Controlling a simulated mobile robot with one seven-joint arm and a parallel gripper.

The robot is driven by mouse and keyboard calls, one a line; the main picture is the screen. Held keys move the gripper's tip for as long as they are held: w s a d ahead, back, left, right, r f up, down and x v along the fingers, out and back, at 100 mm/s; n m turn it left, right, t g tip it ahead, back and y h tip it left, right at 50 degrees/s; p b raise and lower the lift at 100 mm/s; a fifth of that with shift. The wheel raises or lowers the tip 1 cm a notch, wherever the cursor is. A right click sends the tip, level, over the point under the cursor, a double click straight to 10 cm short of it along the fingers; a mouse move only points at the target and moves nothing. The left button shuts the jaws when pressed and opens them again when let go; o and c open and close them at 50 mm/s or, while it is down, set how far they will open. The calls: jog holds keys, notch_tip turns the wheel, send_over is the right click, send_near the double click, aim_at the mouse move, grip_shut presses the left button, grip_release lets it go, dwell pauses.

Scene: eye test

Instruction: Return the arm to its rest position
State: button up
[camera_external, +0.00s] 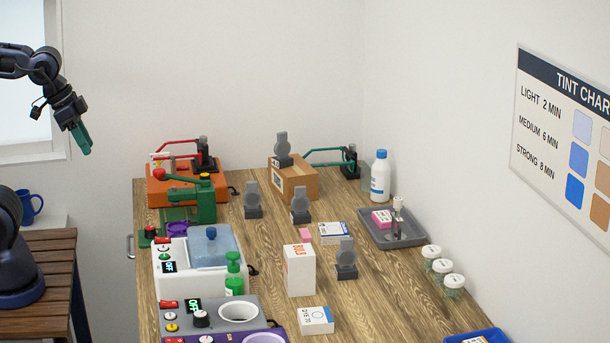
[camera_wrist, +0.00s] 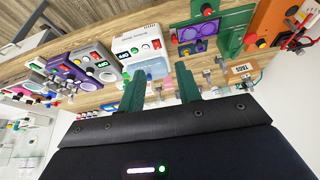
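My arm enters at the upper left of the external view, bent with its end hanging down. My gripper (camera_external: 82,138) is there, high in front of the pale wall and left of the wooden workbench (camera_external: 380,285), apart from everything. In the wrist view my gripper (camera_wrist: 160,70) shows two green fingers spread apart with nothing held between them. The bench beyond appears tilted in that view. My arm's middle links are cut off by the left edge of the external view.
The bench carries an orange press (camera_external: 188,190), a green press (camera_external: 205,200), a white bath with a lid (camera_external: 190,275), a cardboard box (camera_external: 294,183), a white bottle (camera_external: 380,176) and a grey tray (camera_external: 372,232). A blue mug (camera_external: 28,207) stands at left. Air around my gripper is clear.

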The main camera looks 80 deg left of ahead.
jog(key=shift+s+d, duration=0.3)
jog(key=shift+s, duration=0.65)
